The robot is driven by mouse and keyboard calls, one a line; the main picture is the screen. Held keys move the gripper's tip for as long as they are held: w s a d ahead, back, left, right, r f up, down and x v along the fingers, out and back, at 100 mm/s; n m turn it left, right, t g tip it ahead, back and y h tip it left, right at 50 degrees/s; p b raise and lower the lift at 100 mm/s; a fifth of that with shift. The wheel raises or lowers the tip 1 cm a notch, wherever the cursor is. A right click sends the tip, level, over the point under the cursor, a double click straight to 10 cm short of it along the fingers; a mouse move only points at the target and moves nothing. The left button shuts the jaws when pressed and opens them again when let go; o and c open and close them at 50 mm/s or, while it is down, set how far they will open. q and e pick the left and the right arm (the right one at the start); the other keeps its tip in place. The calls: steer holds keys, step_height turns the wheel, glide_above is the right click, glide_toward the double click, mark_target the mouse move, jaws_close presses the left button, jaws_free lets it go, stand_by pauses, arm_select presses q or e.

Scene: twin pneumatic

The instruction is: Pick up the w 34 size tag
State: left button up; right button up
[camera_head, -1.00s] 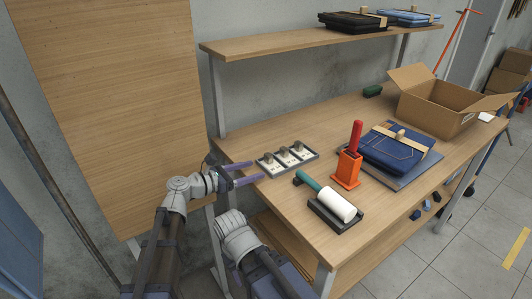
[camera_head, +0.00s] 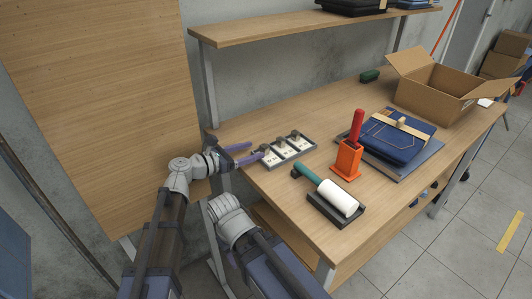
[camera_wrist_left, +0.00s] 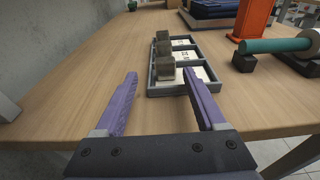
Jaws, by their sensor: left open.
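A dark tray (camera_head: 295,159) with three compartments lies on the table near its left end. Each compartment holds a white size tag with a grey-brown knob; the print is too small to tell which is W 34. In the left wrist view, the nearest tag (camera_wrist_left: 199,74) has its knob just beyond my fingers, and two more tags stand in line behind it. My left gripper (camera_head: 257,151) is open and empty, at the tray's left end. Its two purple fingers (camera_wrist_left: 160,77) point at the nearest knob, with nothing between them. My right gripper is out of view.
A lint roller (camera_head: 337,197) on a dark stand, an orange holder (camera_head: 347,160) with a red handle, and folded jeans (camera_head: 397,138) lie right of the tray. An open cardboard box (camera_head: 437,97) stands behind. A shelf (camera_head: 290,27) runs above the table.

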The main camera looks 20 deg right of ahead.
mark_target(262, 149)
arm_select(q)
steer(key=x, duration=0.5)
steer(key=shift+s+d+r, duration=0.15)
steer(key=shift+s+d, duration=0.15)
jaws_close()
